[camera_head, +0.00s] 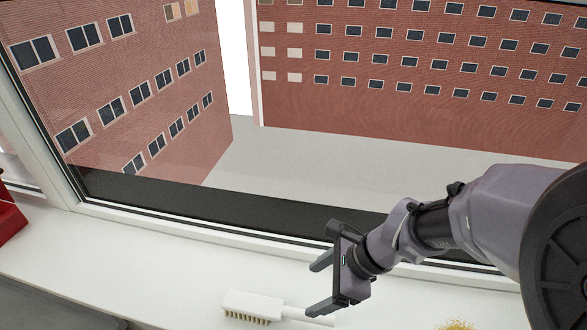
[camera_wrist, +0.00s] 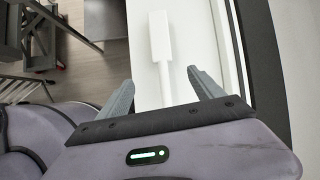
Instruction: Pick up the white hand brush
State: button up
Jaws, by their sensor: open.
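The white hand brush (camera_head: 253,305) lies on the white window sill near the bottom middle of the head view. Its tan bristles show along its front edge, and its handle points right. My gripper (camera_head: 316,288) is open and empty, just right of the brush head and above the handle, with a fingertip overlapping the handle in the picture. In the wrist view the brush (camera_wrist: 161,42) stretches away from my gripper (camera_wrist: 160,84), its handle between the two spread fingers. The fingers do not visibly touch it, and the exact height gap is unclear.
The white sill (camera_head: 150,262) runs along a closed window with a dark lower frame. A red object (camera_head: 10,213) stands at the far left. A yellowish bristly thing (camera_head: 456,325) shows at the bottom right. The sill left of the brush is clear.

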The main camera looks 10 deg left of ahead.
jog(key=m, duration=0.1)
jog(key=b, duration=0.5)
send_near(278, 308)
jog(key=x, duration=0.5)
jog(key=shift+s+a+r, duration=0.15)
jog(key=shift+s+a, duration=0.05)
jog(key=shift+a, duration=0.1)
jog(key=b+x, duration=0.1)
jog(key=x, duration=0.3)
jog(key=shift+w+d+f+b, duration=0.15)
jog(key=shift+d+f+b, duration=0.15)
jog(key=shift+f, duration=0.2)
jog(key=shift+a+f, duration=0.25)
jog(key=shift+a, duration=0.05)
jog(key=shift+r, duration=0.15)
jog(key=c, duration=1.6)
